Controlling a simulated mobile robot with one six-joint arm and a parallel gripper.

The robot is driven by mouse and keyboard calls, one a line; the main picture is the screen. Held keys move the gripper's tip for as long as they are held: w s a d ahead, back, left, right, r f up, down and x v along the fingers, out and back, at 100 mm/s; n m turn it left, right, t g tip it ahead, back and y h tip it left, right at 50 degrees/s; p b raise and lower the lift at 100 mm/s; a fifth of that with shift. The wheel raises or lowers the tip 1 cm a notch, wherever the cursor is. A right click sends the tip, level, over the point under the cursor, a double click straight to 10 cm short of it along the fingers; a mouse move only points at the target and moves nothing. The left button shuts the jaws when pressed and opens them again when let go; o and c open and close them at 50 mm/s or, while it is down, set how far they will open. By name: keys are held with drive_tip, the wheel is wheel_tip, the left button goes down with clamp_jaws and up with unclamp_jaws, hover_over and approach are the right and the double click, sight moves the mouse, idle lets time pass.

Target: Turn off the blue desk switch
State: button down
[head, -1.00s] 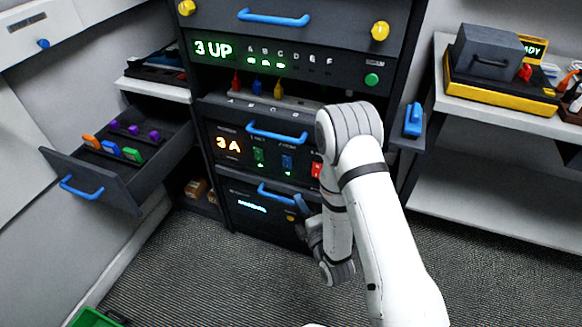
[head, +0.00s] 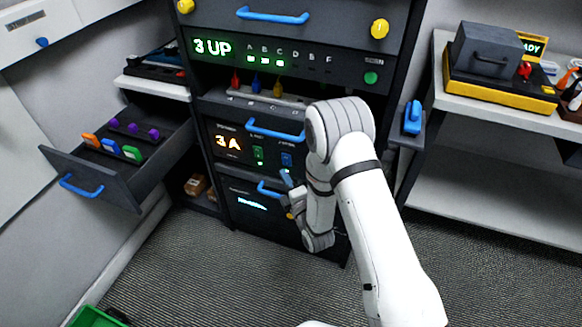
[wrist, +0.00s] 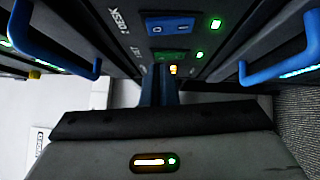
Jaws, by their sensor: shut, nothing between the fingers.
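The blue desk switch (head: 286,159) is on the front of the middle cabinet unit, right of a green switch (head: 258,153). In the wrist view the blue switch (wrist: 170,27) lies at the top, beside the word DESK, with a lit green light next to it. The green switch (wrist: 170,56) is nearer the fingers there, also with a lit green light. My gripper (head: 287,178) is shut and empty, just in front of the panel and below the blue switch. Its fingers (wrist: 158,88) show in the wrist view; I cannot tell whether they touch the panel.
Blue drawer handles sit above (head: 277,131) and below (head: 268,190) the switches, close to my gripper. An open drawer (head: 125,180) with coloured pieces juts out at the left. A shelf (head: 500,113) stands at the right. My arm hides the panel's right part.

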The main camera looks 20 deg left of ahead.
sight(284, 157)
drive_tip(key=shift+w+r, duration=0.15)
drive_tip(key=shift+w, duration=0.95)
drive_tip(key=shift+w+r, duration=0.15)
drive_tip(key=shift+w, duration=0.95)
drive_tip(key=shift+w+d, duration=0.2)
drive_tip(key=shift+s+a, duration=0.25)
drive_tip(key=s+d+r+b, duration=0.1)
drive_tip(key=s+d, duration=0.5)
drive_tip(key=s, duration=0.5)
drive_tip(key=shift+d+r, duration=0.15)
drive_tip(key=shift+r, duration=0.05)
